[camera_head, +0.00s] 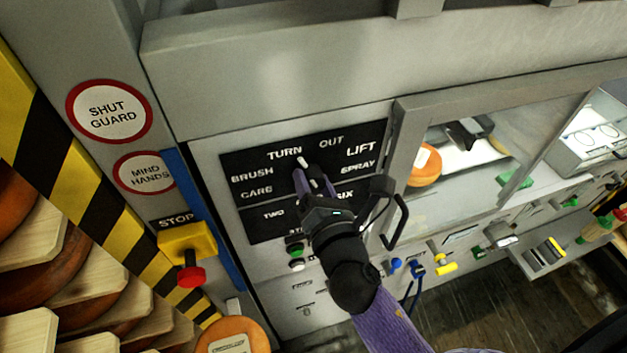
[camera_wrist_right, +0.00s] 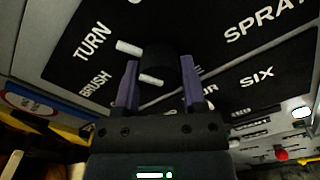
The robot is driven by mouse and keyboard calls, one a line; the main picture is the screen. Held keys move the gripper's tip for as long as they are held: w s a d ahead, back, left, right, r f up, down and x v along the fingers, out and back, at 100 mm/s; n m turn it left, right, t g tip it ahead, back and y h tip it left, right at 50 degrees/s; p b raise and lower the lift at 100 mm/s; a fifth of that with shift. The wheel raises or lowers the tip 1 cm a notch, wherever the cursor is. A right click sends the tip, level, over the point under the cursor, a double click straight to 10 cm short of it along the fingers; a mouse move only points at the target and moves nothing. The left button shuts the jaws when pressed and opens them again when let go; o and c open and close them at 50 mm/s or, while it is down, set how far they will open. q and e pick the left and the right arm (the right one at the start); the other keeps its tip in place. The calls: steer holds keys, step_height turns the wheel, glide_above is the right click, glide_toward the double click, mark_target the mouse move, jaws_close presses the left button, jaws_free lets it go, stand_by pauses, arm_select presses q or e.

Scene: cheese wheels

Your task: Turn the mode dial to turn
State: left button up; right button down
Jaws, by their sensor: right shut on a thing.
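The black mode dial (camera_wrist_right: 158,62) sits on a black label panel (camera_head: 262,163) with the words TURN, OUT, LIFT, SPRAY, BRUSH and CARE around it. My right gripper (camera_head: 308,180) reaches up to the panel. In the right wrist view its two purple fingers (camera_wrist_right: 158,82) are shut on the dial, one on each side. A white mark (camera_wrist_right: 128,47) at the dial's edge lies close to the word TURN. In the head view a white mark (camera_head: 303,161) shows just below the right end of TURN. The gripper partly hides the dial there. My left gripper is not in view.
A black looped handle (camera_head: 397,220) stands right of my right wrist. A yellow STOP box with a red button (camera_head: 190,275) is at the lower left, beside a blue strip. A glazed guard (camera_head: 480,140) covers an orange cheese wheel (camera_head: 425,165). Stacked cheeses fill the lower left.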

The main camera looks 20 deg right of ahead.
steer(key=shift+c, duration=0.9)
jaws_free()
steer(key=s+b, duration=0.2)
steer(key=s, duration=0.5)
steer(key=shift+s+d, duration=0.15)
steer(key=shift+s, duration=0.1)
